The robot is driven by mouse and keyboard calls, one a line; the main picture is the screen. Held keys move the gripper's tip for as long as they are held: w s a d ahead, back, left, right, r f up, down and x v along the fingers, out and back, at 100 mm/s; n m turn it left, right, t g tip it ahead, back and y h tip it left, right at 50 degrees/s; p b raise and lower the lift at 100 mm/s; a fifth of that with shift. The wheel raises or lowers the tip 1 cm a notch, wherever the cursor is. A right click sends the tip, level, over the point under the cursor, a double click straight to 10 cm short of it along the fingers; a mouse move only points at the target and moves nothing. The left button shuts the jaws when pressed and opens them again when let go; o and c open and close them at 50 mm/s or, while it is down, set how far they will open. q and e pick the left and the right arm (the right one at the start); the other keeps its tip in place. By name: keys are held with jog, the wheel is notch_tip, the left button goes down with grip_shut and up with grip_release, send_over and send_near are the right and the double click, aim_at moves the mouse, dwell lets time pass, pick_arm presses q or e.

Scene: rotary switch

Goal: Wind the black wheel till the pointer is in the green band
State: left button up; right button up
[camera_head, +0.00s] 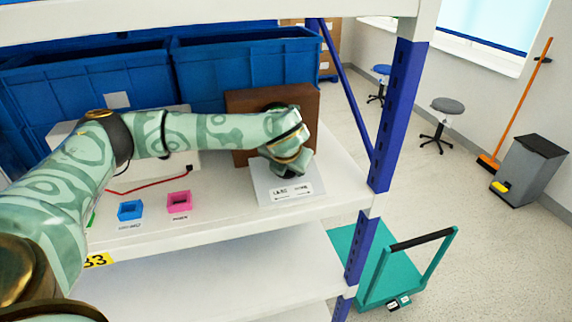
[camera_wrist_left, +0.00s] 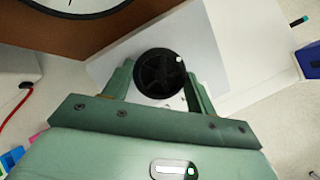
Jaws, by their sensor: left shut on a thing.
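The black wheel (camera_wrist_left: 160,73) shows in the left wrist view, a spoked disc with a small light knob on its right edge. My left gripper (camera_wrist_left: 158,78) has a finger on either side of the wheel and is shut on it. In the head view my left gripper (camera_head: 288,168) is over the white sloped base (camera_head: 290,194) and hides most of the wheel. A white dial with a black rim (camera_wrist_left: 85,8) is cut off at the top of the wrist view. Its pointer and green band cannot be made out. My right gripper is not in view.
A brown upright panel (camera_head: 243,103) stands behind the base. A blue box (camera_head: 130,210), a pink box (camera_head: 179,202) and a red cable (camera_head: 150,186) are on the white shelf to the left. Blue bins (camera_head: 90,85) stand behind. A blue post (camera_head: 397,115) is to the right.

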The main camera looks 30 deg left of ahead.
pick_arm(q)
jog(key=o, duration=1)
jog(key=p+v, duration=0.2)
jog(key=v, duration=1.4)
jog(key=shift+r, duration=0.2)
